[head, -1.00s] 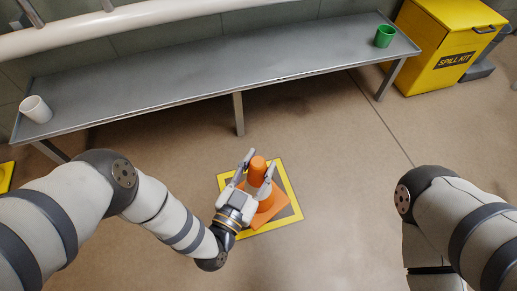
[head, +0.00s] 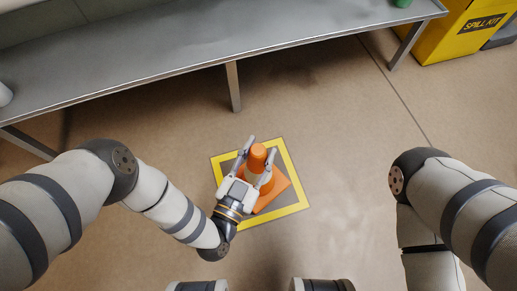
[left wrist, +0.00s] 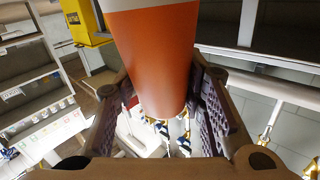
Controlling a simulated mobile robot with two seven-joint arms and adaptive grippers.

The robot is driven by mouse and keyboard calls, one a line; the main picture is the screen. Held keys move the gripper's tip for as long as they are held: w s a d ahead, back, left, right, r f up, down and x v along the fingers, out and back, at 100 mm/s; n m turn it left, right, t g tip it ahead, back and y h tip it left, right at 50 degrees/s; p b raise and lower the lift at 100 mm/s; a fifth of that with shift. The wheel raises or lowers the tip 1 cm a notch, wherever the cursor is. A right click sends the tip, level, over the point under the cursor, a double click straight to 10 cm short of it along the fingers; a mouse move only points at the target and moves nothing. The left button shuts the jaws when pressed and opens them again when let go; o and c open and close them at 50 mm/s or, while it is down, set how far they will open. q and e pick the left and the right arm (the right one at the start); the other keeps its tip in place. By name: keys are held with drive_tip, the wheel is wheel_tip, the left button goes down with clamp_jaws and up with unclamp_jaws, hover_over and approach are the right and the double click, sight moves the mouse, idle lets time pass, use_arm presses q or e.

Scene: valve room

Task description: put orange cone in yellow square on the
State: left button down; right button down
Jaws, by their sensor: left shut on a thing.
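The orange cone (head: 281,187) has a pale band and a square orange base. It appears upright over the yellow square (head: 291,208), a yellow outline on the floor. From above, its base lies within the outline, turned relative to it, with one corner near the right side. I cannot tell if the base touches the floor. My left gripper (head: 260,150) is shut on the cone's upper part, one finger on each side. In the left wrist view the cone (left wrist: 160,60) fills the space between the finger pads. My right arm is at the right; its gripper is out of view.
A long grey metal bench (head: 200,50) stands behind the square, with a leg (head: 233,88) just beyond it. A green cup (head: 402,3) is at its right end. A yellow spill kit box (head: 450,35) stands at the back right. The floor right of the square is clear.

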use_arm(q)
drive_tip(key=shift+f, duration=0.2)
drive_tip(key=c, duration=1)
unclamp_jaws()
drive_tip(key=shift+c, duration=0.2)
drive_tip(key=shift+r, duration=0.3)
drive_tip(key=p+v, duration=0.3)
drive_tip(key=v, duration=0.9)
drive_tip(key=shift+f, duration=0.1)
